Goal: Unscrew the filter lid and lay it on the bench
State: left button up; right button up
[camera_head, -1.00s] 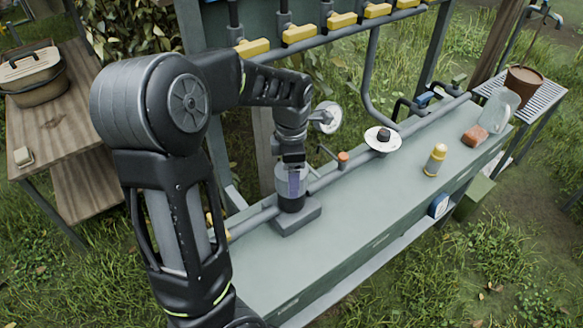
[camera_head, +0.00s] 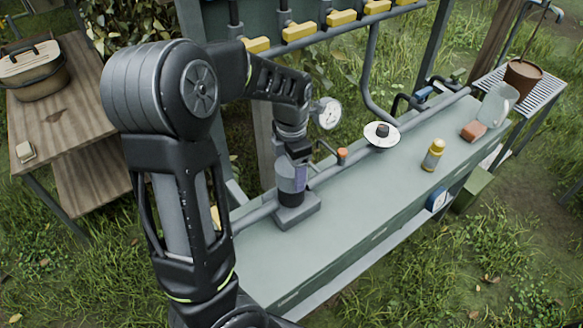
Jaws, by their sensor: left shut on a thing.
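The filter stands on a grey block base (camera_head: 298,214) at the left part of the green-grey bench (camera_head: 345,215), joined to a pipe. My left gripper (camera_head: 292,180) comes down from above and is shut on the top of the filter, at its lid. The lid itself is mostly hidden by the gripper and wrist. I cannot tell whether it has lifted off the filter's dark body. My right gripper does not show.
The bench front is clear.

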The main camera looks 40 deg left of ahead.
pick_arm(q)
jog(key=shift+w+r, duration=0.15)
jog(key=shift+r, duration=0.2)
jog(key=shift+r+p, duration=0.25)
jog(key=shift+p, duration=0.1)
jog(key=o, duration=1)
jog(key=shift+r, duration=0.1)
jog(key=o, duration=0.5)
jog(key=shift+c, duration=0.2)
jog(key=shift+f, duration=0.2)
jog(key=shift+r+b, duration=0.3)
jog(key=shift+r, duration=3.65)
